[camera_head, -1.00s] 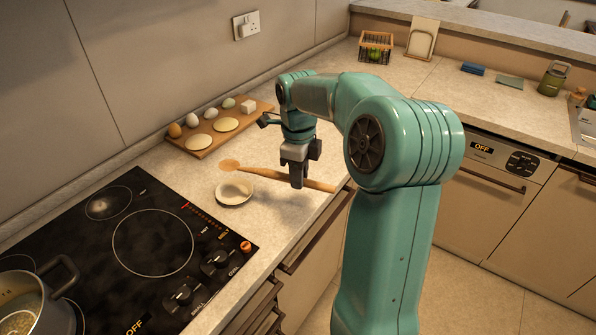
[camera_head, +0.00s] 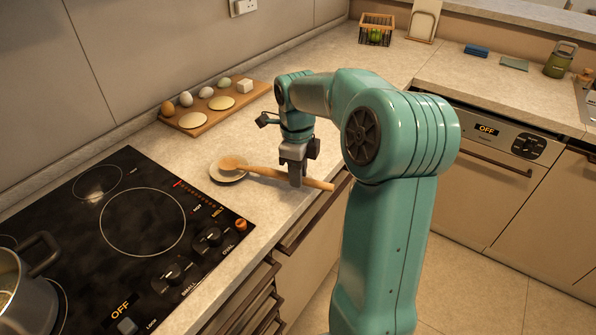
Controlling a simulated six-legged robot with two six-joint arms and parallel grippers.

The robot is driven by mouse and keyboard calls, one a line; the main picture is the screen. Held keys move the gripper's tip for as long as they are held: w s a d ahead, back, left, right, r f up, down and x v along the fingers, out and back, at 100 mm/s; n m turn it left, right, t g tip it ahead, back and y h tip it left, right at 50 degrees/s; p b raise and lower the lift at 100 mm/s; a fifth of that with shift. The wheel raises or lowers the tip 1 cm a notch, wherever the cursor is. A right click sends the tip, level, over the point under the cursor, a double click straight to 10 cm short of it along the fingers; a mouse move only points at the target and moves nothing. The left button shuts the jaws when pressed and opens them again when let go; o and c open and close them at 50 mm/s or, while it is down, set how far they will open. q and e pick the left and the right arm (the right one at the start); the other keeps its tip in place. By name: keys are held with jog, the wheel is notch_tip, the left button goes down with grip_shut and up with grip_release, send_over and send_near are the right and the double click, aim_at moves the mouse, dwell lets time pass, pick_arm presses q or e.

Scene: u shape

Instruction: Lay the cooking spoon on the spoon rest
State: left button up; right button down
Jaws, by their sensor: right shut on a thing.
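The wooden cooking spoon (camera_head: 264,171) has its bowl end over the pale round spoon rest (camera_head: 225,177), and its handle runs right past the counter's front edge. I cannot tell whether the bowl touches the rest. My right gripper (camera_head: 296,180) points down and is shut on the spoon's handle. The spoon rest sits on the counter between the hob and the gripper. My left gripper is out of view.
A black hob (camera_head: 120,235) with a pot (camera_head: 22,290) fills the lower left. A wooden board (camera_head: 215,108) with eggs and round pale pieces lies behind. A wire basket (camera_head: 376,30) stands at the back. Counter between board and spoon is clear.

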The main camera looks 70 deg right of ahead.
jog(key=c, duration=0.9)
grip_release()
notch_tip(320, 180, up, 16)
jog(key=p, duration=0.2)
jog(key=shift+w+r+p, duration=0.15)
jog(key=shift+r+p, duration=0.05)
jog(key=shift+p, duration=0.2)
